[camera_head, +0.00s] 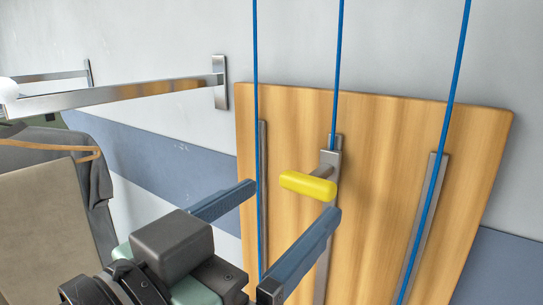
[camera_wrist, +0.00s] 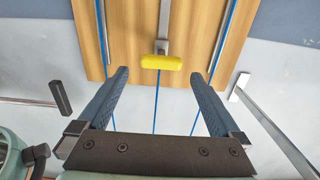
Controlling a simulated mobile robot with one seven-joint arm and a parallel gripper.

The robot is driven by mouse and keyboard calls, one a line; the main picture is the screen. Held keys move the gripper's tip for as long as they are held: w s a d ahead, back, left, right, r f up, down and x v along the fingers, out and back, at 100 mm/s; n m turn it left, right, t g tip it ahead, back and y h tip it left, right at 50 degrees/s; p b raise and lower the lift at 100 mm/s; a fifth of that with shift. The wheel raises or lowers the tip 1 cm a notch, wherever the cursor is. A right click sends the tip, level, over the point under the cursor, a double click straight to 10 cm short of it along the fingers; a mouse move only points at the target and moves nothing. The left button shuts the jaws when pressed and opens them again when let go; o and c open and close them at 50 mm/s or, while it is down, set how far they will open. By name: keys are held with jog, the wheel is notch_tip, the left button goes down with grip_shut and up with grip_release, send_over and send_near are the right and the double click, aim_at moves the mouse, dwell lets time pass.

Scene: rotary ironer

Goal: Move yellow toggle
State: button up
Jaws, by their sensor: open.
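The yellow toggle (camera_head: 308,185) is a short bar on a metal stem. It sits on a metal bracket on a wooden board (camera_head: 385,170) against the wall. In the wrist view the yellow toggle (camera_wrist: 161,62) lies beyond my fingertips, roughly centred between them. My gripper (camera_head: 288,200) is open and empty, with its two blue fingers spread wide on either side of the toggle's line. In the wrist view my gripper (camera_wrist: 161,77) shows a clear gap to the toggle. I see no contact.
Several thin blue cords (camera_head: 338,70) run down across the board. Metal rails (camera_head: 430,200) run along it. A metal bar (camera_head: 120,96) juts from the wall at left, with a hanger (camera_head: 50,147) and dark cloth (camera_head: 98,185) below it.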

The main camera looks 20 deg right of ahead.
aim_at(320, 170)
jog(key=p+x, duration=0.3)
jog(key=x, duration=0.5)
jog(key=shift+w+r, duration=0.15)
jog(key=shift+w+d, duration=0.45)
jog(key=shift+d, duration=0.15)
grip_shut()
